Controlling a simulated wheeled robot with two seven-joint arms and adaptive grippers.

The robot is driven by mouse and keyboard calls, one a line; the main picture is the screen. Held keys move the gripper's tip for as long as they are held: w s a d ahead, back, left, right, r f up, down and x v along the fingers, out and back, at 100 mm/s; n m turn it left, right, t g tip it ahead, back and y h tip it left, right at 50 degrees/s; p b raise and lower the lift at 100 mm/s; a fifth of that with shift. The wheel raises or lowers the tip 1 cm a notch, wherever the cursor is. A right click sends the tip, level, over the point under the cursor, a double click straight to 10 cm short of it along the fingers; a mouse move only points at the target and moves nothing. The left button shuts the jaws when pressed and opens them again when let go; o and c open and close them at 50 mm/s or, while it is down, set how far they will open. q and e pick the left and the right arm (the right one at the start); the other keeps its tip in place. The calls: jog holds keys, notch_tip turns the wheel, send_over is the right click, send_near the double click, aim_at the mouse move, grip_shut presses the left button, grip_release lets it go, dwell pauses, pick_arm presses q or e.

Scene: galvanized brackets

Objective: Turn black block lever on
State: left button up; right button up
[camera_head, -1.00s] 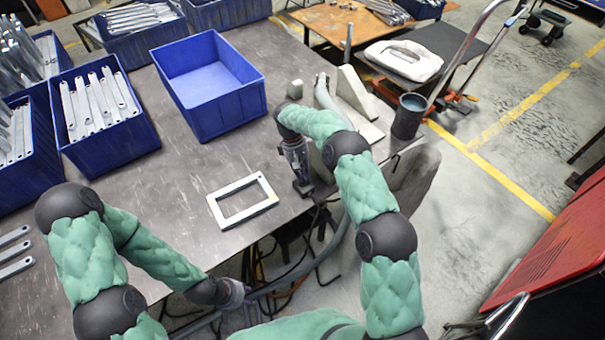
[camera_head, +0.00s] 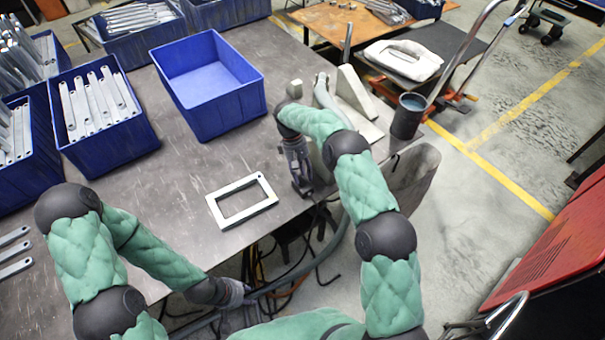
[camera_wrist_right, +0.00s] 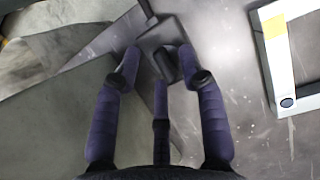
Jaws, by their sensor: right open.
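In the right wrist view, a dark block (camera_wrist_right: 160,34) lies beyond my fingertips at the grey table's edge. A thin dark bar, seemingly its lever, sticks up from it towards the top of the picture, and a darker piece shows between my fingers. My right gripper (camera_wrist_right: 160,72) is open around that piece; I cannot tell whether it touches. In the head view my right gripper (camera_head: 302,188) points down at the table's front edge and hides most of the block. My left gripper (camera_head: 236,296) hangs low before the table edge; its fingers are unclear.
A pale rectangular frame (camera_head: 213,208) lies on the table left of my right gripper; it also shows in the wrist view (camera_wrist_right: 275,60). An empty blue bin (camera_head: 222,112) stands behind it. A grey bracket fixture (camera_head: 352,88) and a dark cup (camera_head: 408,118) are to the right.

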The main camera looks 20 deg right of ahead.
jog(key=v, duration=1.1)
jog(key=shift+r, duration=0.35)
jog(key=shift+w+a, duration=0.1)
jog(key=shift+w, duration=0.05)
